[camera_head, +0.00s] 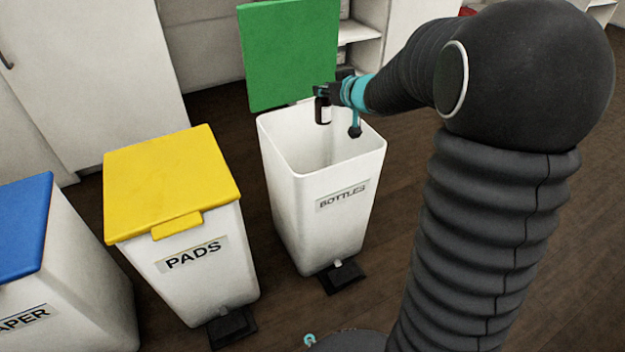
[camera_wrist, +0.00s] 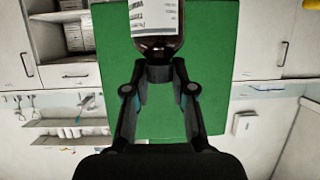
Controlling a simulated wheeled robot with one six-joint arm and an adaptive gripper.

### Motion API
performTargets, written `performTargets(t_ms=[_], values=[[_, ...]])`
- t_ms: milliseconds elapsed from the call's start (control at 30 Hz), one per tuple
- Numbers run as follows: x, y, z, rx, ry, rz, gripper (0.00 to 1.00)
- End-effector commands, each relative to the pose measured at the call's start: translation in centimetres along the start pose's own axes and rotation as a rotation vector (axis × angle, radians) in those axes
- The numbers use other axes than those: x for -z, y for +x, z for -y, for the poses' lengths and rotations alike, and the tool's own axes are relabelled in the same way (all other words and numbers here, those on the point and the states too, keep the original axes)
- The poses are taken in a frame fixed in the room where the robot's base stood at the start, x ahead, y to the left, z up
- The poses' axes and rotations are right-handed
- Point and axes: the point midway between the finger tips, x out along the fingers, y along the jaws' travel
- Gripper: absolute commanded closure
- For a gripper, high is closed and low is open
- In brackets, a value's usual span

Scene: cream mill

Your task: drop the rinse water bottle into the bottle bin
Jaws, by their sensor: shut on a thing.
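The bottle bin (camera_head: 300,215) is white, labelled "BOTTLES", and stands with its green lid (camera_head: 290,55) raised at the back. My gripper (camera_head: 322,92) is over the bin's opening and shut on a small dark bottle with a white label (camera_head: 323,112). The bottle hangs upright at the gripper's tip, over the opening. In the wrist view the dark bottle (camera_wrist: 158,43) is between the fingertips (camera_wrist: 160,72), with the green lid (camera_wrist: 218,70) behind it. Its label text is too small to read, and part of the bottle is cut off by the frame edge.
A white bin with a yellow lid (camera_head: 170,180), labelled "PADS", stands shut to the left. A blue-lidded bin (camera_head: 22,225) is at the far left. White cabinets (camera_head: 90,75) and shelves (camera_head: 362,50) stand behind. Dark floor shows between the bins.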

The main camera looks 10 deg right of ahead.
Motion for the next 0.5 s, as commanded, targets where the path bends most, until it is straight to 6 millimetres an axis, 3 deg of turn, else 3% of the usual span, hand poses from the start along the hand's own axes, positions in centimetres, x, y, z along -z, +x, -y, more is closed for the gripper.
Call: performTargets(t_ms=[167,200,300,500], values=[[0.11,-0.03,0.02,0.000,0.000,-0.001,1.00],[0.11,-0.03,0.02,0.000,0.000,-0.001,0.68],[0.11,-0.03,0.02,0.000,0.000,-0.001,0.46],[0.09,-0.03,0.01,0.000,0.000,0.000,0.46]])
